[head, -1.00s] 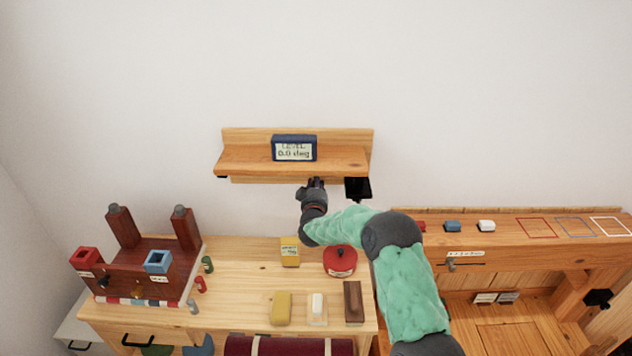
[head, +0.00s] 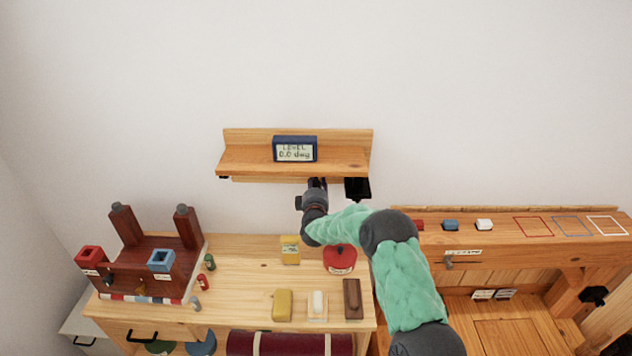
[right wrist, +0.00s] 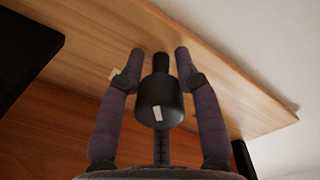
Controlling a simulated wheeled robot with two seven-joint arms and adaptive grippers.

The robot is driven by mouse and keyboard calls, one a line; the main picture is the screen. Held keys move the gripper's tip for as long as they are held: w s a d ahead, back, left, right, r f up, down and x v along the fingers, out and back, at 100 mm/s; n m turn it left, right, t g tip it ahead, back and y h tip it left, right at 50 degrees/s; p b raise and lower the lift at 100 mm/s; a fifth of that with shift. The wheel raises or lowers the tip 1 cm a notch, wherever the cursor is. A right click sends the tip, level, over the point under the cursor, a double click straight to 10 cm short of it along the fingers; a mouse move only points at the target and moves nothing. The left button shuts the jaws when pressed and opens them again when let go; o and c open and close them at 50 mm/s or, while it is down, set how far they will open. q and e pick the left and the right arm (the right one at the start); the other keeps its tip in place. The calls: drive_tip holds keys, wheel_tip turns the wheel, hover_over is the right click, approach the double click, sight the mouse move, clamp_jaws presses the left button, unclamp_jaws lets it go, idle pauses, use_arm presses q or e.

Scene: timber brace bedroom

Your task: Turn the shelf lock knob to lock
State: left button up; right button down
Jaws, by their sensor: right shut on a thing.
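The wooden wall shelf (head: 345,162) hangs on the wall, with a blue level display (head: 295,149) reading 0.0 deg on it. The black lock knob (right wrist: 160,101) hangs on a stem from the shelf's underside in the right wrist view and has a white mark on its side. My right gripper (head: 317,183) is under the shelf's front edge, pointing up. It is shut on the knob, with one finger on each side; the contact itself is hard to see. In the head view the gripper and shelf hide the knob. My left gripper is out of view.
Below is a wooden bench (head: 240,275) with a yellow box (head: 290,250), a red round tin (head: 340,259) and several small blocks. A dark wood fixture (head: 150,265) stands at left. A black bracket (head: 357,188) hangs under the shelf, close right of my gripper.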

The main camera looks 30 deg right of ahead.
drive_tip(key=shift+f+n, duration=0.2)
drive_tip(key=shift+n, duration=0.1)
drive_tip(key=c, duration=0.9)
unclamp_jaws()
drive_tip(key=shift+r, duration=0.1)
drive_tip(key=shift+c, duration=0.2)
drive_tip(key=shift+s, duration=0.1)
drive_tip(key=v, duration=1.2)
